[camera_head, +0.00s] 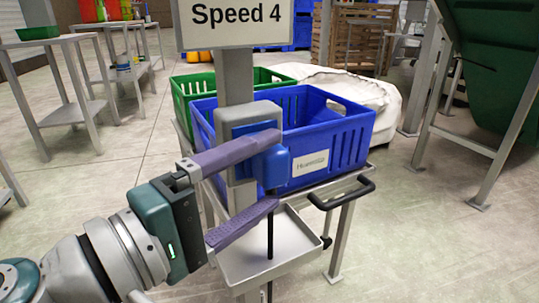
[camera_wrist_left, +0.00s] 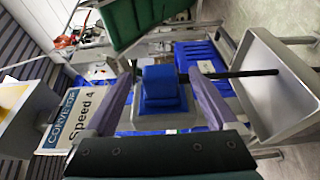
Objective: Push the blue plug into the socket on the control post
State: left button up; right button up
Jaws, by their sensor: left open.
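The blue plug (camera_head: 271,166) is at the front of the grey socket box (camera_head: 236,120) on the control post (camera_head: 235,72). A black cable (camera_head: 270,233) hangs from it. I cannot tell how deep the plug sits. My left gripper (camera_head: 277,171) is open, its purple fingers spread above and below. The upper finger overlaps the plug's top in the head view; contact is unclear. In the left wrist view the plug (camera_wrist_left: 161,86) lies between the two spread fingers of the left gripper (camera_wrist_left: 161,78), with gaps on both sides. My right gripper is not in view.
A "Speed 4" sign (camera_head: 236,22) tops the post. A grey tray (camera_head: 300,243) is below the plug. A blue crate (camera_head: 345,150) and a green crate (camera_head: 190,86) stand behind on a cart with a black handle (camera_head: 341,193). Open floor lies left.

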pick_arm(q)
jog(key=v, duration=1)
